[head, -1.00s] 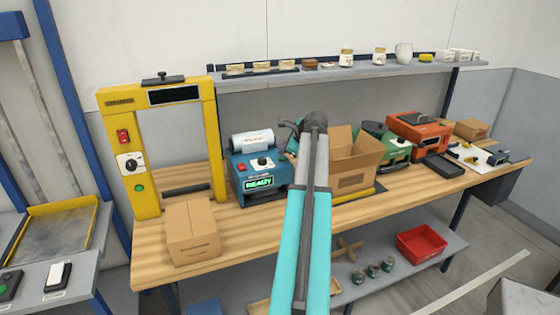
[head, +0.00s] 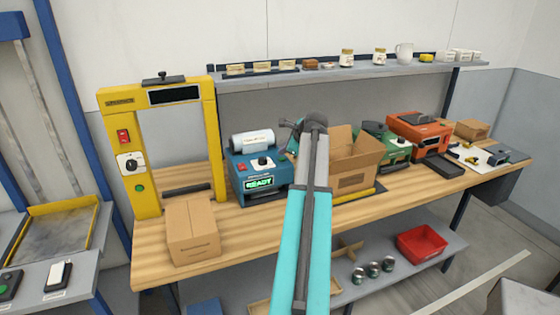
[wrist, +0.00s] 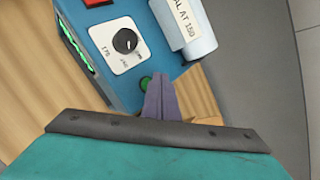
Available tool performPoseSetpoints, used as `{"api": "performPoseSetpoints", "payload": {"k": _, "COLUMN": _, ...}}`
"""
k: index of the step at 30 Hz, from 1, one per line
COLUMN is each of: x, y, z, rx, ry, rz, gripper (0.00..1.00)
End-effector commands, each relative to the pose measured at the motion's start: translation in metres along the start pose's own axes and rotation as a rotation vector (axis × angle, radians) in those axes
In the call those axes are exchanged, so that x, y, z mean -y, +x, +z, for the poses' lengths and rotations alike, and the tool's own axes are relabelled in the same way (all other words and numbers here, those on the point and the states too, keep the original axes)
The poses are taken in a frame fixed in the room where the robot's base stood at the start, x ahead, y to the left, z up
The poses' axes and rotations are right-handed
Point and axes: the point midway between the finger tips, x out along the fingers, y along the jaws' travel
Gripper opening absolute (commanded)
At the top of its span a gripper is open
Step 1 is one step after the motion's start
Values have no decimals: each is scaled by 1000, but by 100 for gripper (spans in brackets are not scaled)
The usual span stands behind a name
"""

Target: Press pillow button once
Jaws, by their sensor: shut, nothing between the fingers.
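A blue machine (head: 245,182) with a green READY display (head: 258,183) stands on the wooden bench. In the wrist view its blue top (wrist: 150,62) carries a white dial plate with a black knob (wrist: 125,40). A small round green button (wrist: 145,83) shows on its near edge, partly hidden by my fingers. I cannot read a label for this button. My gripper (wrist: 160,82) is shut and empty, its fingertips right beside the button in the picture; I cannot tell whether they touch it. In the head view my gripper (head: 294,132) is at the machine's right side.
A white roll (wrist: 184,28) lies on the machine's top. An open cardboard box (head: 352,180) stands to its right. A closed carton (head: 192,235) and a yellow frame (head: 147,190) stand to its left. A shelf (head: 350,72) runs above.

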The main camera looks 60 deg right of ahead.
Motion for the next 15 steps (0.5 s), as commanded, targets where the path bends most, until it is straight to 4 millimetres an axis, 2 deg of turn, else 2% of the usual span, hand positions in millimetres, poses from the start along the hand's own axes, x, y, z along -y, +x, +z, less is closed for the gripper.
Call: {"api": "performPoseSetpoints", "payload": {"k": 15, "x": -4, "y": 5, "z": -5, "rx": 0, "ry": 0, "rz": 0, "gripper": 0}}
